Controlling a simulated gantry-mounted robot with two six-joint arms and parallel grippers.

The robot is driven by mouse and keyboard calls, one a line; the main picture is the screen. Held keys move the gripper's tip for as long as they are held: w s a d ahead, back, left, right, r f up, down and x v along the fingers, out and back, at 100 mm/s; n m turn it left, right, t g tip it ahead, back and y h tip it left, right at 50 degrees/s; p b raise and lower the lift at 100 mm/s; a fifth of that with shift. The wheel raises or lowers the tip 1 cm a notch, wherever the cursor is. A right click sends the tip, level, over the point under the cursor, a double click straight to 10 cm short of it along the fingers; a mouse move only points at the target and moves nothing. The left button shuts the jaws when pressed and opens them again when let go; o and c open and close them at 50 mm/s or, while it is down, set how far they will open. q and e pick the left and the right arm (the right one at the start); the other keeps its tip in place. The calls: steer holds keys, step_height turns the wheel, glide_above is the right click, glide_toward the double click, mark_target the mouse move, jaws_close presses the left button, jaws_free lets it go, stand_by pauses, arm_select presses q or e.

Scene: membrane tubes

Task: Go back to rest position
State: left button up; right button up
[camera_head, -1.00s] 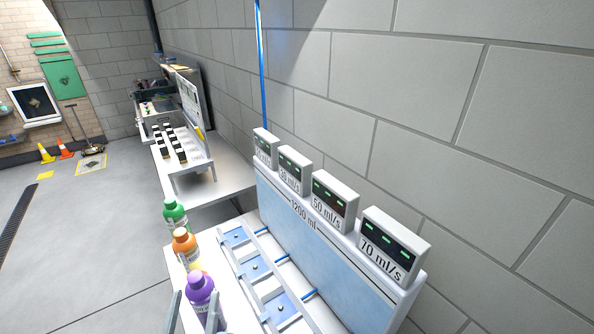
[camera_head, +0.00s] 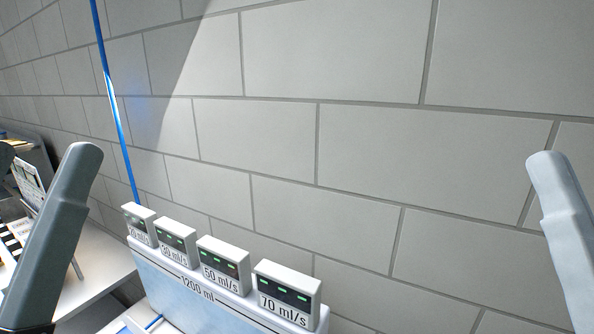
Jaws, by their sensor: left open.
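My left gripper (camera_head: 315,155) is raised close in front of the camera. Its two fingers stand far apart, a dark one at the left edge and a pale one at the right edge. It is open, and nothing shows between the fingers but the wall and the device behind. My right gripper is not in view. The white-and-blue device (camera_head: 170,282) marked 1200 ml stands at the bottom, with a row of display boxes on top. The nearest box (camera_head: 287,293) reads 70 ml/s, and the one beside it (camera_head: 223,266) reads 50 ml/s. The coloured bottles are out of view.
A grey block wall (camera_head: 380,150) fills most of the view behind the device. A blue pipe (camera_head: 115,110) runs down it at the left. A white table (camera_head: 90,262) with a board and dark-topped items on it is partly seen at the far left.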

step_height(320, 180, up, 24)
steer(key=p, duration=2)
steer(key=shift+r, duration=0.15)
